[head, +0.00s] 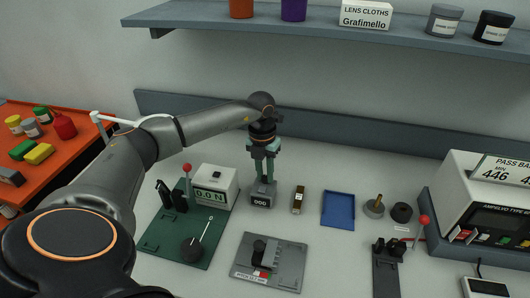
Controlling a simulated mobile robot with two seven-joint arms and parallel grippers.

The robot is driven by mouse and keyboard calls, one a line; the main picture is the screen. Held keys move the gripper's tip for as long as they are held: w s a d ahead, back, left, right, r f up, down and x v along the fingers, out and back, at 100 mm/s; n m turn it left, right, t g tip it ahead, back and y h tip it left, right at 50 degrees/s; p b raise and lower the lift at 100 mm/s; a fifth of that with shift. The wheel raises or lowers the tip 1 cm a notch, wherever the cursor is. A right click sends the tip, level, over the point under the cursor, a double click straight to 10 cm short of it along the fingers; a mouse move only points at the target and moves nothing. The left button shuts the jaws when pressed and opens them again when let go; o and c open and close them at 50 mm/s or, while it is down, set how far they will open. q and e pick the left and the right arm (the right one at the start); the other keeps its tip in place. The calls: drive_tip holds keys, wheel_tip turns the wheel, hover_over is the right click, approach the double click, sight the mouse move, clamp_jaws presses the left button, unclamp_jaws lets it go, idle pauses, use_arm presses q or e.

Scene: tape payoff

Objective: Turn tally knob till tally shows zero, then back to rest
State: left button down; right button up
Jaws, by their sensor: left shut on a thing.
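The tally (262,198) is a small grey box on the pale bench, with a dark number window on its front. The window seems to read 000, though the digits are very small. My left gripper (265,174) points straight down over the tally from above. Its fingers are shut on the tally knob, which is mostly hidden between them. My right gripper is not in view.
Left of the tally are a green plate (158,238) and a white force display (215,182) reading 0.0 N. A grey fixture (290,268) stands in front. A brass-coloured piece (298,200) and blue tray (338,210) lie right. A shelf (330,32) runs above.

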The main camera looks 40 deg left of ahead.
use_arm(q)
drive_tip(key=c, duration=0.7)
unclamp_jaws()
drive_tip(key=shift+c, duration=0.2)
wheel_tip(320, 180, up, 13)
drive_tip(key=b, duration=0.1)
drive_tip(key=shift+a+f, duration=0.2)
drive_tip(key=shift+a, duration=0.1)
drive_tip(key=shift+s, duration=0.1)
